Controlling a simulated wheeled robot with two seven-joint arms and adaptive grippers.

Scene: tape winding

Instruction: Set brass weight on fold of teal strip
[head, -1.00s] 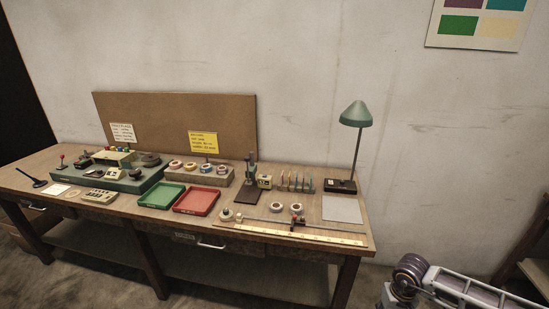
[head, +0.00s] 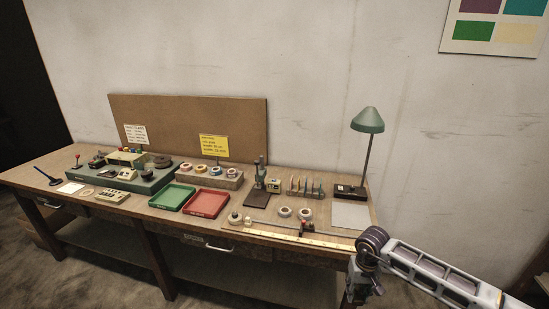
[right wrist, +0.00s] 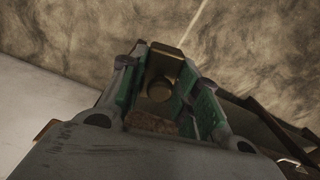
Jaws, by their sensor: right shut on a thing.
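My right gripper (head: 358,287) is in front of the bench's front right corner in the head view, pointing down. In the right wrist view its green-padded fingers (right wrist: 163,88) are shut on a brass-coloured block with a round knob, the brass weight (right wrist: 160,88). The weight cannot be made out in the head view. I cannot pick out the fold of the teal strip for sure; several small upright coloured pieces (head: 306,188) stand at the right of the bench. My left gripper is not in view.
A grey sheet (head: 351,214) lies at the right end.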

